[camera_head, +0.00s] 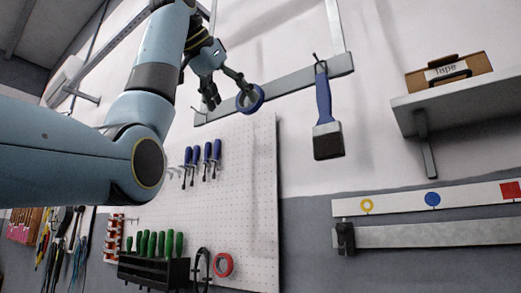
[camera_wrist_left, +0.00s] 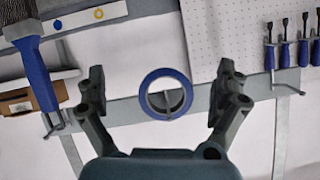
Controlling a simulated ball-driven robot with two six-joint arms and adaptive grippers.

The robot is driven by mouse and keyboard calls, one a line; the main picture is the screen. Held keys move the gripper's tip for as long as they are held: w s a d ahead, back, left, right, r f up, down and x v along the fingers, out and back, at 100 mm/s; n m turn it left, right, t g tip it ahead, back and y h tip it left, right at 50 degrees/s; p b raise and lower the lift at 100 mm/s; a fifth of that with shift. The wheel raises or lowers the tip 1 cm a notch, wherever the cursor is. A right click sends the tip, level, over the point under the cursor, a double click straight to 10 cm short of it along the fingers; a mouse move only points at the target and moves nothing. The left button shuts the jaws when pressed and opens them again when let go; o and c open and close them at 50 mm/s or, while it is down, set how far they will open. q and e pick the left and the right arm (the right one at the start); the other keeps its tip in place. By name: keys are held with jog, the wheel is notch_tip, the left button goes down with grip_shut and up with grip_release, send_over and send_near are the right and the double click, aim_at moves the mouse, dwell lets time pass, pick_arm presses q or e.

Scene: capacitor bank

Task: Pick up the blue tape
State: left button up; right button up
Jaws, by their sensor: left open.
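The blue tape (camera_head: 260,103) is a ring hanging at the metal rail on the wall, high up in the head view. In the left wrist view the blue tape (camera_wrist_left: 165,72) faces me, with a small peg showing in its hole. My left gripper (camera_head: 229,92) is open next to the tape in the head view. In the left wrist view the fingers of my left gripper (camera_wrist_left: 162,84) stand on either side of the ring, with gaps on both sides. I cannot tell how far away the tape is. My right gripper is not in view.
The metal rail (camera_head: 300,78) runs behind the tape. A blue-handled brush (camera_head: 324,110) hangs to its right. A pegboard (camera_head: 255,190) below holds blue screwdrivers (camera_head: 207,152), green-handled tools (camera_head: 160,243) and a red tape (camera_head: 230,265). A cardboard box (camera_head: 470,68) labelled Tape sits on a shelf (camera_head: 455,97).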

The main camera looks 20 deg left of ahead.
aim_at(248, 108)
pick_arm(q)
jog(key=s+r+t, duration=0.1)
jog(key=s+r, duration=0.3)
jog(key=r, duration=0.2)
jog(key=p+x, duration=0.2)
jog(key=x, duration=0.1)
jog(key=p+x, duration=0.2)
jog(key=x, duration=0.2)
jog(key=p+x, duration=0.3)
jog(key=shift+w+a+r, duration=0.25)
jog(key=shift+w+r, duration=0.1)
jog(key=shift+w, duration=0.05)
jog(key=shift+w+d+f, duration=0.1)
jog(key=shift+w+f, duration=0.2)
jog(key=shift+w, duration=0.1)
jog(key=shift+s, duration=0.15)
jog(key=shift+c, duration=1.2)
jog(key=c, duration=1)
